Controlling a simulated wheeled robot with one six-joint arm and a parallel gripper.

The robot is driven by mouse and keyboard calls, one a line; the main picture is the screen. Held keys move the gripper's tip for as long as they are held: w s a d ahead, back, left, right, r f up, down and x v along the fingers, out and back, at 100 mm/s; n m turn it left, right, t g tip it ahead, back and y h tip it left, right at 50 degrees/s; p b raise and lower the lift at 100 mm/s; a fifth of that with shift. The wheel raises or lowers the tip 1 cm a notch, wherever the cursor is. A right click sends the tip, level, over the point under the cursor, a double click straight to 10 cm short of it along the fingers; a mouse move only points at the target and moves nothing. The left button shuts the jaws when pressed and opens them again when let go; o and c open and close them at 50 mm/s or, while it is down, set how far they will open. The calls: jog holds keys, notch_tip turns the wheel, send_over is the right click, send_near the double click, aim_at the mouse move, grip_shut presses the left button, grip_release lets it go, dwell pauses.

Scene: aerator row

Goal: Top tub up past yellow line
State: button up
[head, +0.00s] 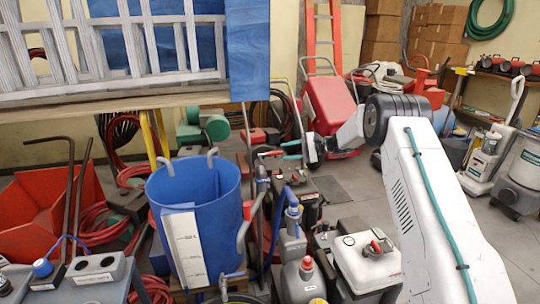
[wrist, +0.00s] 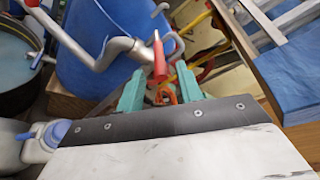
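A tall blue tub (head: 228,190) stands left of centre in the head view, with a white marked strip (head: 187,250) on its front. I cannot make out a yellow line on it. The blue tub also fills the upper part of the wrist view (wrist: 82,72). A dark round vessel holding pale liquid (wrist: 12,62) shows at the left of the wrist view. A bent grey metal pipe (wrist: 105,55) with a red handle (wrist: 160,58) runs beside the blue tub. My gripper (wrist: 160,88) has its teal fingers apart, and the red handle's near end is in front of the gap. I cannot tell whether they touch.
A wooden surface with a blue cloth (head: 248,60) and a slatted grey frame (head: 130,35) overhangs the back left. Red bins (head: 45,215), hoses and bottles (head: 303,280) crowd the floor. A white-topped machine (head: 365,262) stands near my arm. Some grey floor (head: 355,210) is clear.

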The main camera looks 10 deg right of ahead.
aim_at(270, 154)
jog(key=x, duration=0.7)
jog(key=shift+a+f, duration=0.1)
jog(key=shift+a, duration=0.15)
jog(key=shift+c, duration=0.4)
grip_shut()
